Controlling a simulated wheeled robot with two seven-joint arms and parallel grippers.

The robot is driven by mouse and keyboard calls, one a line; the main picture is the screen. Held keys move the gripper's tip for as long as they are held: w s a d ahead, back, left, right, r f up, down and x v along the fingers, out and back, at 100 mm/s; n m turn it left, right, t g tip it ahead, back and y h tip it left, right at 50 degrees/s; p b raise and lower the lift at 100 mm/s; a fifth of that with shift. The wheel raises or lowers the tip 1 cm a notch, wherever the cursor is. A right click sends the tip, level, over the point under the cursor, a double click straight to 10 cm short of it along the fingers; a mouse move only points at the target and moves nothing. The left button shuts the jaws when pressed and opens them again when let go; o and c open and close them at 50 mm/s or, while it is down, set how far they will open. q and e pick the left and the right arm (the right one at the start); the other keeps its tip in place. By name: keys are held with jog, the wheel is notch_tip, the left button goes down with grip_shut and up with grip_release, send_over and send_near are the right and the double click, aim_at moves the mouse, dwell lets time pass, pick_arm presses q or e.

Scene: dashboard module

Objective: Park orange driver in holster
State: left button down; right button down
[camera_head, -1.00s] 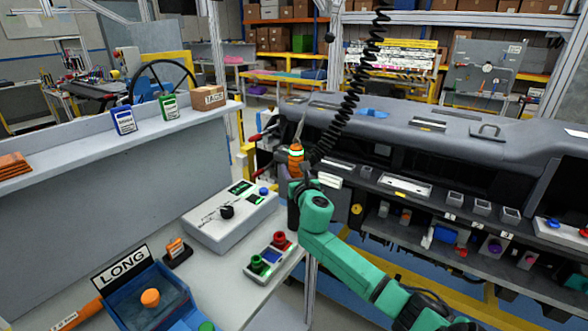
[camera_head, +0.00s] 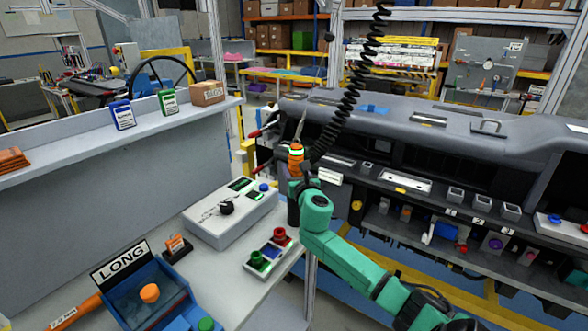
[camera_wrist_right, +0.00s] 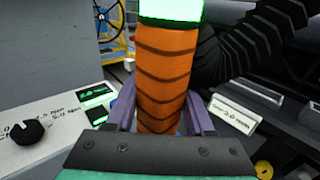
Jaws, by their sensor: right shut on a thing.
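The orange driver (camera_head: 296,158) has an orange grip with dark bands, a pale lit ring and a thin tip pointing up. It stands near upright beside the black coiled cord (camera_head: 345,100). My right gripper (camera_head: 296,172), on the green arm from the lower right, is shut around its grip. In the right wrist view the orange grip (camera_wrist_right: 163,80) fills the middle between purple fingers. A dark cylinder (camera_head: 293,212) shows below the gripper at the bench corner; I cannot tell whether it is the holster. My left gripper is not in view.
The white controller box (camera_head: 230,215) and a red-and-green button box (camera_head: 270,251) stand on the bench close left of the gripper. A blue bin (camera_head: 150,310) marked LONG is at lower left. The grey dashboard (camera_head: 460,135) lies to the right.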

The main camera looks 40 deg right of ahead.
jog(key=shift+f, duration=0.15)
jog(key=shift+c, duration=1)
grip_release()
jog(key=shift+a, duration=0.1)
jog(key=shift+s+a+f, duration=0.1)
jog(key=shift+s, duration=0.2)
jog(key=b+v, duration=0.1)
jog(key=v, duration=1.3)
jog(key=shift+r, duration=0.25)
jog(key=shift+w, duration=0.1)
